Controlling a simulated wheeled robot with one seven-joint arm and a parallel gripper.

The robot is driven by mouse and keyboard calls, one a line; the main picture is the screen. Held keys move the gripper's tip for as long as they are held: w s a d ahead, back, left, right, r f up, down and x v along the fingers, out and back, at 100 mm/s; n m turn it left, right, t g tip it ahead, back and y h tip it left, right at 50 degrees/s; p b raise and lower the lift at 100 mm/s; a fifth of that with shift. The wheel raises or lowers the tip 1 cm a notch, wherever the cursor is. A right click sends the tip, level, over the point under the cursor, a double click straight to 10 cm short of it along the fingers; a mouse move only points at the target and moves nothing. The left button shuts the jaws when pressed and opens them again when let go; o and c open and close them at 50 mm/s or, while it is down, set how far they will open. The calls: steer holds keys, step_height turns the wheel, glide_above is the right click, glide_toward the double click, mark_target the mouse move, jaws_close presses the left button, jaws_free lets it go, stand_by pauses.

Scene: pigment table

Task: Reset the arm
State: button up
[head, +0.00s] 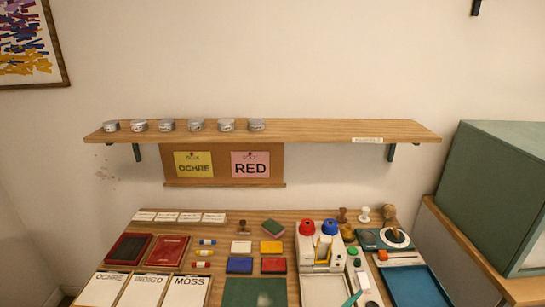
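My arm and gripper do not clearly show in the head view, so I cannot see whether the gripper is open or holds anything.
A wooden shelf (310,130) with several tins (196,125) hangs above a board with OCHRE (194,165) and RED (250,165) cards. Ink pads, stamps, a white bottle holder (318,248) and a blue tray (415,287) crowd the table. A green cabinet (490,190) stands right.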

steer(key=s+a+f+n+t+y, duration=0.2)
steer(key=s+a+f+n+y, duration=0.3)
steer(key=s+a, duration=0.4)
steer(key=s+a+f+n+t+y, duration=0.2)
steer(key=s+a+f+n+y, duration=0.3)
steer(key=s, duration=0.6)
steer(key=s+a+r, duration=0.2)
steer(key=s+a, duration=0.4)
steer(key=s, duration=0.2)
steer(key=s+a+r+n+y, duration=0.1)
steer(key=s+a+r, duration=0.2)
steer(key=s+a, duration=0.4)
steer(key=shift+s, duration=1.2)
steer(key=shift+r, duration=0.1)
